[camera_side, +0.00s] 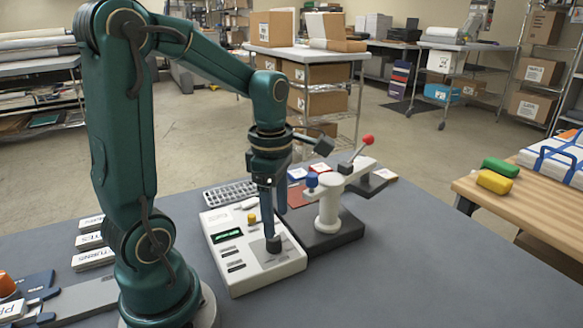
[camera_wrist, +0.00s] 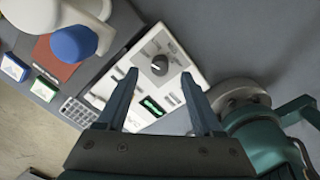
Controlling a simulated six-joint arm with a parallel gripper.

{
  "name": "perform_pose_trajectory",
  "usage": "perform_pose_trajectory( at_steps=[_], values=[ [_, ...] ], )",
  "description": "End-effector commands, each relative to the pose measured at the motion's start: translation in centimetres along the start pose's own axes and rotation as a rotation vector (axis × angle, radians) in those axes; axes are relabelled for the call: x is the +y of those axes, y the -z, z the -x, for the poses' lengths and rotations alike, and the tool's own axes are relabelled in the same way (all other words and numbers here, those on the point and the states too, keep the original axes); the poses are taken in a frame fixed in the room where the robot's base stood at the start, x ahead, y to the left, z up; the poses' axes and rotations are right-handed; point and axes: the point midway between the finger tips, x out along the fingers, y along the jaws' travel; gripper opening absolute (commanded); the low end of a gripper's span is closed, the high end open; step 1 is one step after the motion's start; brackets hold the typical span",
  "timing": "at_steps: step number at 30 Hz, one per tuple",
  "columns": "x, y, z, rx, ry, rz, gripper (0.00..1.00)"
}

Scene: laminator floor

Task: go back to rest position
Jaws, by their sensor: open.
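My gripper (camera_side: 275,222) points straight down above the white control box (camera_side: 225,268) in the side view. Its two blue-grey fingers are apart and empty, and they also show in the wrist view (camera_wrist: 158,82). The dark round knob (camera_side: 273,244) on the box lies just below the fingertips. In the wrist view the knob (camera_wrist: 159,65) appears just beyond and between the fingertips, with no finger visibly touching it. The box has a green display (camera_side: 228,236) and a yellow button (camera_side: 252,218).
A white hand press (camera_side: 328,212) with a red-ball lever (camera_side: 367,140) and a blue knob (camera_side: 312,180) stands close right of the box. A grey keypad tray (camera_side: 230,194) lies behind the box. White labelled blocks (camera_side: 92,258) sit at left. The grey tabletop (camera_side: 420,270) is clear at right.

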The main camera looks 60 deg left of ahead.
Motion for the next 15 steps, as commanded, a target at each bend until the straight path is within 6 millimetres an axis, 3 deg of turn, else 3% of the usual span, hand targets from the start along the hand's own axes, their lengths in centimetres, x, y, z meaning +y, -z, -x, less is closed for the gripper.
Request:
perform_pose_trajectory(
  at_steps=[5, 9, 15],
  values=[
    [-2.0, -2.1, 2.9, -0.054, -0.132, -0.215, 0.68],
    [-4.7, -3.2, 4.9, -0.076, -0.261, -0.651, 0.68],
    [-7.7, -3.6, 6.1, -0.036, -0.419, -1.265, 0.68]
  ],
)
